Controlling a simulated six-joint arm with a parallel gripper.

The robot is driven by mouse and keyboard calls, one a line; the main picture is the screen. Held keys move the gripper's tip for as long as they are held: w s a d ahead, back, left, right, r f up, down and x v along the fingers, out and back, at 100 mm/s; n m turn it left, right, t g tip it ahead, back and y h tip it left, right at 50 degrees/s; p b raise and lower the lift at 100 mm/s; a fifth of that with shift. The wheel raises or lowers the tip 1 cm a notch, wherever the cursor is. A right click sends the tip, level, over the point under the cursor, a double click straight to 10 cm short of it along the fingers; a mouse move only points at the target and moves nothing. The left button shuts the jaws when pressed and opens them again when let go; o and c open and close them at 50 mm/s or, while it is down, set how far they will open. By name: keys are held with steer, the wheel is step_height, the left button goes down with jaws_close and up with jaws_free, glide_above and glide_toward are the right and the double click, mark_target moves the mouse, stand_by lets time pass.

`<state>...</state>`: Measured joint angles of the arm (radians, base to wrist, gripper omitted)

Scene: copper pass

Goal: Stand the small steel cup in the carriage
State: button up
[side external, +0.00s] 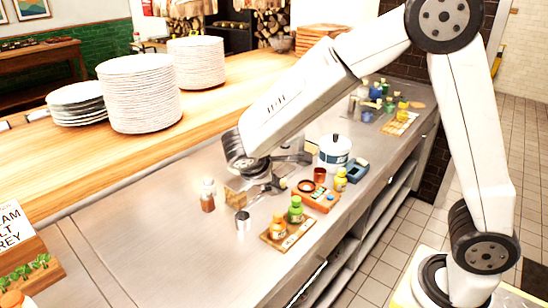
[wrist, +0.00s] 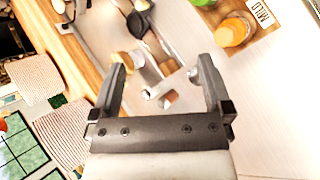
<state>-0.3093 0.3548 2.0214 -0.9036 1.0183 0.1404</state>
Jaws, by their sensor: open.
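The small steel cup (side external: 243,220) stands upright on the steel counter, left of a wooden tray with bottles. My gripper (side external: 264,190) is above the counter, a little beyond the cup and apart from it. In the wrist view the open jaws (wrist: 165,92) hold nothing; pale metallic shapes show between and beyond them, and I cannot tell which is the cup. A low orange-red holder (side external: 329,207) with a dark ring is to the right of the bottle tray; I cannot tell whether it is the carriage.
The wooden tray (side external: 269,238) carries an orange and a green bottle (side external: 296,211). A brown bottle (side external: 207,198) stands left of the cup. A white-and-blue pot (side external: 335,150) is farther back. Plate stacks (side external: 140,95) fill the wooden ledge. The counter left of the cup is largely clear.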

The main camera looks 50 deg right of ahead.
steer(key=w+r+m+g+y, duration=0.1)
steer(key=w+r+m+y, duration=0.35)
steer(key=m, duration=1.15)
steer(key=w+f+m+y, duration=0.15)
steer(key=m+y, duration=0.55)
steer(key=m, duration=0.9)
glide_toward(242, 217)
steer(key=s+a, duration=0.1)
steer(key=a, duration=0.1)
steer(key=shift+w+a+f+n, duration=0.1)
steer(key=shift+a+f+n, duration=0.05)
steer(key=shift+f, duration=0.6)
steer(key=shift+a+f+n, duration=0.15)
steer(key=shift+f, duration=0.65)
steer(key=shift+x, duration=2.55)
steer(key=shift+c, duration=0.2)
